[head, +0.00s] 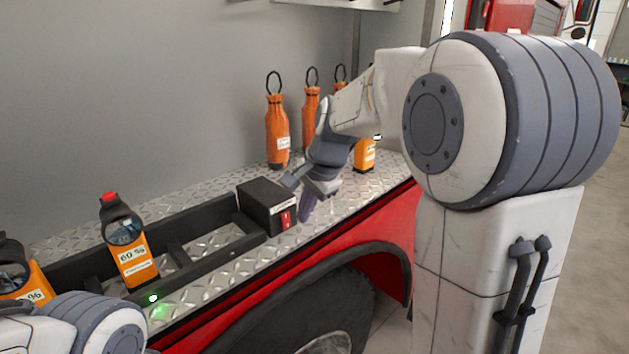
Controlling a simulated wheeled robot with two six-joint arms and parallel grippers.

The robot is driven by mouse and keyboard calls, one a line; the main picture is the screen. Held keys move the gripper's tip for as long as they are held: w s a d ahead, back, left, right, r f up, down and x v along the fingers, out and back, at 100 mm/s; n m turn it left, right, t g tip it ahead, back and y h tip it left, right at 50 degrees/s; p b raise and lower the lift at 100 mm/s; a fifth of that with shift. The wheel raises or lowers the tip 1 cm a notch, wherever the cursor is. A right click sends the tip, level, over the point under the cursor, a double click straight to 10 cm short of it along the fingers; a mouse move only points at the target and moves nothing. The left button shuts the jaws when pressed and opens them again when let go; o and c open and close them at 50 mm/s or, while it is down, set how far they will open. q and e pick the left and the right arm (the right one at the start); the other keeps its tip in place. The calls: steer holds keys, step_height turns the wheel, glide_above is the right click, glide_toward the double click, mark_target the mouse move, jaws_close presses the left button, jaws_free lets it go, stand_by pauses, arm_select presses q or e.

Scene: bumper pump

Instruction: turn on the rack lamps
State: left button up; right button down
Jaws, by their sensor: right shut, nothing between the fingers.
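The black rack (213,245) lies on the bumper ledge, with a black box (262,203) at its right end. A red switch (286,219) sits on the box's front. An orange lamp marked 60 % (133,264), with a dark ring handle and red top, stands in the rack. A second orange lamp (35,285) is partly cut off at the left edge. A small green light (153,298) glows on the rack's front near the 60 % lamp. My right gripper (303,198) is shut and empty, just right of the box and close to the switch. My left gripper is out of view.
Several orange bottles with ring tops stand behind, one of them at the wall (277,135). An orange lamp-like item (365,153) is partly hidden by my right arm. The diamond-plate ledge (345,193) is bare right of the box, above a red fender (375,232) and tyre.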

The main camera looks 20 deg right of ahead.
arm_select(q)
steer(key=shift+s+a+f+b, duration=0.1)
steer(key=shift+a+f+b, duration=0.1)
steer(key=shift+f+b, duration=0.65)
arm_select(e)
steer(key=w+a+r+v, duration=0.1)
steer(key=w+v, duration=0.1)
steer(key=v, duration=0.8)
steer(key=shift+f, duration=0.15)
steer(key=s+a+f+n+g+b, duration=0.1)
steer(key=s+a+f+n+b, duration=0.1)
steer(key=s+a+f+n, duration=0.5)
steer(key=s+a+f+n+g+b, duration=0.2)
steer(key=s+a+f+n, duration=0.3)
steer(key=a+f, duration=0.35)
arm_select(q)
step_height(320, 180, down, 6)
steer(key=shift+b, duration=1.1)
arm_select(e)
steer(key=s+a+f+n+g, duration=0.1)
steer(key=s+a+f+n, duration=0.2)
steer(key=s+f+n, duration=0.6)
steer(key=s+f, duration=0.2)
steer(key=s, duration=0.3)
steer(key=shift+n, duration=0.3)
